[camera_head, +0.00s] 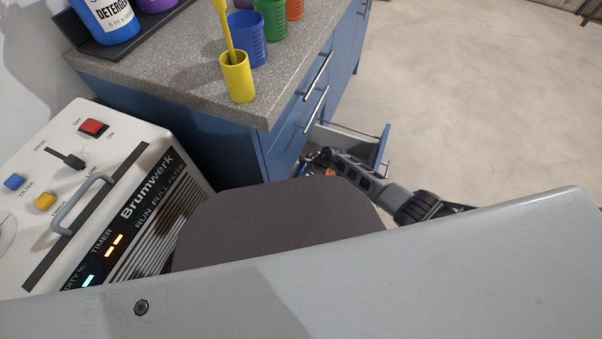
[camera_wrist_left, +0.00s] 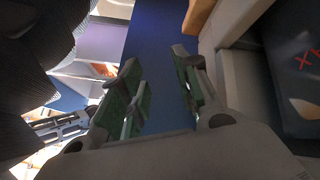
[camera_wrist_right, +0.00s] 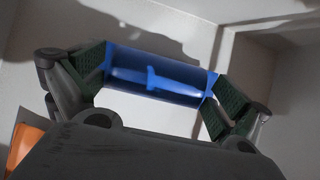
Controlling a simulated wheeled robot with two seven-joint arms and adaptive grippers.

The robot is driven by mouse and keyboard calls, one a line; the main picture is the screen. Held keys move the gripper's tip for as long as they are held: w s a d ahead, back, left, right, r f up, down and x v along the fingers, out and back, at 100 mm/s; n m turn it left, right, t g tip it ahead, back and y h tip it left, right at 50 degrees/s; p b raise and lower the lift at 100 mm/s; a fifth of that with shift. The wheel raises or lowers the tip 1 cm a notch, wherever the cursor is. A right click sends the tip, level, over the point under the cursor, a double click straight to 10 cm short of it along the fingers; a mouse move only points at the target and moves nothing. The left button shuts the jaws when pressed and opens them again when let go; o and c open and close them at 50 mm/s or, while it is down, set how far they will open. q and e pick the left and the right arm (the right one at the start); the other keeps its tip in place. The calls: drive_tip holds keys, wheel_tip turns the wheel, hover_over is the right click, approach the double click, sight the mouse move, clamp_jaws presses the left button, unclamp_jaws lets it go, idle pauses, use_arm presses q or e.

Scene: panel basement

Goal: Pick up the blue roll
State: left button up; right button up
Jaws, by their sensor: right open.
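The blue roll (camera_wrist_right: 150,78) lies lengthwise between the fingers of my right gripper (camera_wrist_right: 160,88) in the right wrist view. The fingers are spread, one at each end of the roll; the picture does not show clearly whether they touch it. Pale walls and a pale floor surround it. In the head view my right arm reaches down to the open drawer (camera_head: 376,141); the roll cannot be made out there. My left gripper (camera_wrist_left: 160,88) shows only in the left wrist view, open with a gap and nothing between its green pads.
An orange thing (camera_wrist_right: 28,145) is close to the right gripper's left side. Blue cabinets carry a grey counter (camera_head: 180,85) with a yellow cup (camera_head: 237,78), a blue cup (camera_head: 247,42) and a detergent bottle (camera_head: 108,20). A Brumwerk machine (camera_head: 130,150) stands left.

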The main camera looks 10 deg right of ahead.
idle(0.4)
drive_tip(key=shift+r, duration=0.1)
drive_tip(key=c, duration=0.9)
use_arm(q)
drive_tip(key=shift+r, duration=0.1)
